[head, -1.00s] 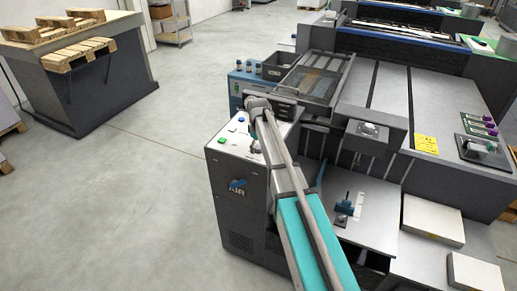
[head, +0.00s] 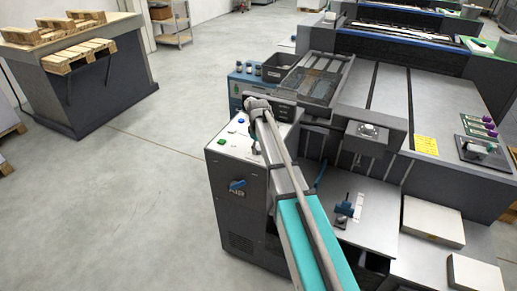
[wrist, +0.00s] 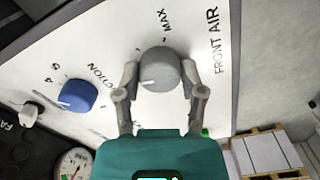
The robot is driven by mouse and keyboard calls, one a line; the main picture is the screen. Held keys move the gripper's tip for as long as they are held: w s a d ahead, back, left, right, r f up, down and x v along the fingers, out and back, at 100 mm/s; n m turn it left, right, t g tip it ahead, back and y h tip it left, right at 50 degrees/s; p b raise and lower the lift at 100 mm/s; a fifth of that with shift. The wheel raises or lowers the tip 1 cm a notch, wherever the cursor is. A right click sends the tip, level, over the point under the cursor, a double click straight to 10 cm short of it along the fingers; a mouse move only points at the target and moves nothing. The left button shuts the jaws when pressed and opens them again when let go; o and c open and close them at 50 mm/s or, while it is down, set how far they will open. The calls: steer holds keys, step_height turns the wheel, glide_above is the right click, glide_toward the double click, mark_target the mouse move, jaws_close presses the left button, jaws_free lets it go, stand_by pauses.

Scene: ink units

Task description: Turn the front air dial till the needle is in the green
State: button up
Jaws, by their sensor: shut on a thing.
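The front air dial (wrist: 160,70) is a round grey knob with a white pointer line, on a white panel lettered FRONT AIR and MAX. My gripper (wrist: 159,86) has one finger on each side of the knob and is shut on it. The pointer line faces left and slightly down in the wrist view. A round gauge (wrist: 74,163) with a white face and coloured marks is at the lower left, partly cut off. I cannot tell clearly where its needle stands. In the head view my arm reaches to the grey control console (head: 238,205), and the dial and fingertips cannot be made out.
A blue knob (wrist: 78,95) sits left of the dial, with a pale knob (wrist: 27,113) farther left. A blue AIR handle (head: 238,184) is on the console's front. The press deck (head: 460,110) stands to the right. Open floor (head: 120,220) lies to the left.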

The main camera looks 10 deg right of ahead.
mark_target(258, 148)
steer(key=o, duration=1.1)
steer(key=shift+o, duration=0.2)
steer(key=shift+n, duration=0.4)
step_height(258, 148, up, 14)
steer(key=p, duration=1.4)
steer(key=s+f+m+b, duration=0.2)
steer(key=s+f+b, duration=0.3)
steer(key=s, duration=0.5)
steer(key=s+f+m+b, duration=0.3)
steer(key=s+f+b, duration=0.2)
steer(key=s, duration=0.5)
steer(key=s+f+m+b, duration=0.3)
steer(key=s+f+b, duration=0.2)
steer(key=s, duration=0.5)
steer(key=shift+s+d, duration=0.15)
steer(key=shift+d, duration=0.2)
stand_by(0.9)
